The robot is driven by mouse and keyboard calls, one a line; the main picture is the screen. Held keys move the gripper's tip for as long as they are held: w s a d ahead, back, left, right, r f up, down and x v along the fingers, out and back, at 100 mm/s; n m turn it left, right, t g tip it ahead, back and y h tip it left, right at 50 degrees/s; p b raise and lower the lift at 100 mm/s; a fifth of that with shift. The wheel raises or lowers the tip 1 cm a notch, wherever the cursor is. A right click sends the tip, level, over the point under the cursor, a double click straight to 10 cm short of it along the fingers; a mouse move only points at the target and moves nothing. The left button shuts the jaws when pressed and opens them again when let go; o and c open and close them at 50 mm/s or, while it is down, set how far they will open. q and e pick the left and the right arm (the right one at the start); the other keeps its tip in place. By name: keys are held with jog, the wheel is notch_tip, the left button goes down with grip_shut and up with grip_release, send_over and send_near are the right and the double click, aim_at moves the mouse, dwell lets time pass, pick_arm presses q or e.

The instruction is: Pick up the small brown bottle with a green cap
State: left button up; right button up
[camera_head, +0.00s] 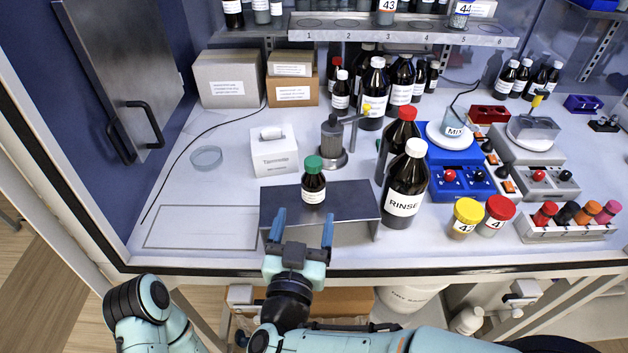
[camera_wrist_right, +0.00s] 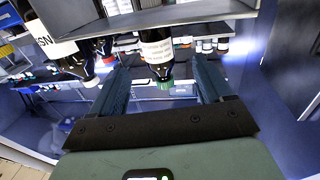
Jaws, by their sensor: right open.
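The small brown bottle with a green cap (camera_head: 314,182) stands upright on a low grey metal platform (camera_head: 352,200), with a white label facing me. In the right wrist view the bottle (camera_wrist_right: 156,45) appears upside down, its green cap between the lines of the two fingers. My right gripper (camera_head: 303,220) is open and empty, in front of the platform's front edge, with its blue fingers pointing at the bottle. In the wrist view the gripper's fingers (camera_wrist_right: 163,82) are spread wider than the bottle. My left gripper does not show.
The large RINSE bottle (camera_head: 406,185) stands right of the platform. A metal press-like device (camera_head: 333,140) and a white tissue box (camera_head: 274,152) stand behind. Yellow- and red-capped jars (camera_head: 465,218) sit to the right. The bench left of the platform is mostly clear.

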aim_at(312, 196)
jog(key=w, duration=0.3)
jog(key=shift+w+d, duration=0.25)
jog(key=shift+w+d+r+p, duration=0.1)
jog(key=shift+w+d+p, duration=0.1)
jog(key=shift+w, duration=0.7)
jog(key=shift+w+d+r+p, duration=0.1)
jog(key=shift+w+d+p, duration=0.05)
jog(key=shift+w, duration=0.75)
jog(key=shift+w+d+p, duration=0.15)
jog(key=shift+w+d, duration=0.05)
jog(key=shift+w, duration=0.7)
jog(key=c, duration=1.1)
